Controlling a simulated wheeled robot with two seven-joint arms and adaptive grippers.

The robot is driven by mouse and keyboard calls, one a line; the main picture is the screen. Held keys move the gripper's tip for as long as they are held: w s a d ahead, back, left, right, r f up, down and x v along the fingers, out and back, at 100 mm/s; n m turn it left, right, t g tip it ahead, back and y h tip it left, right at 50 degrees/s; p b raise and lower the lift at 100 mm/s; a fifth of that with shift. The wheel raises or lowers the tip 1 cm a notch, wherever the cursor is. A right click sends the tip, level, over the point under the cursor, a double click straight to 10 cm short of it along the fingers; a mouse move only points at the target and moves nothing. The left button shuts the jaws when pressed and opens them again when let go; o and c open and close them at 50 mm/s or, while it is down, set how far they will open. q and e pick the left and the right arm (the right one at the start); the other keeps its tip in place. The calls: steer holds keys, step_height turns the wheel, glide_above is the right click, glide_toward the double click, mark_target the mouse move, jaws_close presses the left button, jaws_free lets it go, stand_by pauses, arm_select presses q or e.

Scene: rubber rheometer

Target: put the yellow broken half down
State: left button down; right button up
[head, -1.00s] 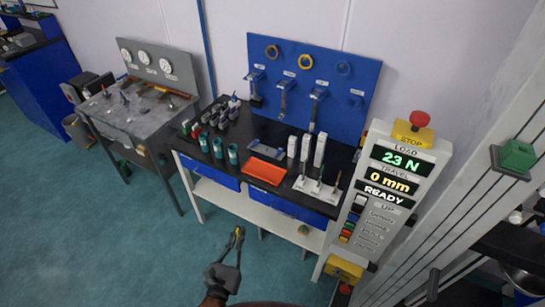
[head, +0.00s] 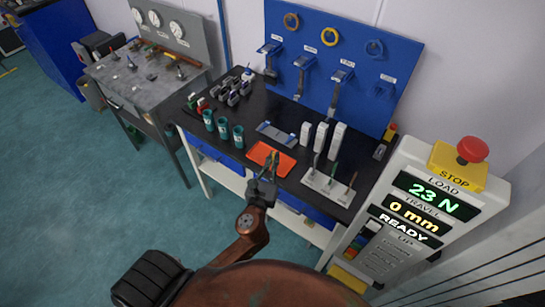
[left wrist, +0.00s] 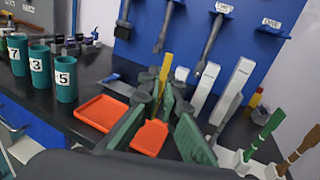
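My left gripper (head: 268,168) is above the orange tray (head: 286,166) on the black bench, pointing away from me. In the left wrist view its green-padded fingers close at the tips (left wrist: 157,88) on the yellow broken half (left wrist: 165,65), a short narrow strip sticking up between them. In the head view the strip is small and hard to make out. The orange tray also shows in the left wrist view (left wrist: 98,112), behind and below the fingers, which hide part of it. The strip appears clear of the tray. My right gripper is out of view.
Teal numbered cups (head: 223,128) stand left of the tray. White upright blocks (head: 321,138) and a white rack (head: 329,186) with upright strips stand right of it. A blue tool board (head: 340,60) rises behind. The testing machine's panel (head: 420,215) reads 23 N at front right.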

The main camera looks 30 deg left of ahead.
arm_select(q)
steer(key=w+a+f+b, duration=0.1)
steer(key=w+a+f, duration=0.1)
steer(key=w, duration=0.1)
steer(key=w+a+f+b, duration=0.1)
steer(key=w+a+f, duration=0.1)
steer(key=w+f, duration=0.1)
steer(key=w+a+f+b, duration=0.2)
steer(key=w+f, duration=0.1)
steer(key=shift+w+a+f, duration=0.15)
steer(key=shift+a, duration=0.05)
steer(key=shift+w+a+f+b, duration=0.2)
steer(key=shift+w+f+b, duration=0.1)
steer(key=shift+f, duration=0.1)
step_height(320, 180, down, 4)
steer(key=shift+r+b, duration=0.2)
steer(key=shift+b, duration=0.9)
steer(key=shift+r, duration=0.2)
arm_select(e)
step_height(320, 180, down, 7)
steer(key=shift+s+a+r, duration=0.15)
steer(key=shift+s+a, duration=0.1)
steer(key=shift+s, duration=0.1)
arm_select(q)
steer(key=c, duration=2.6)
jaws_free()
steer(key=shift+f, duration=0.15)
steer(key=o, duration=0.4)
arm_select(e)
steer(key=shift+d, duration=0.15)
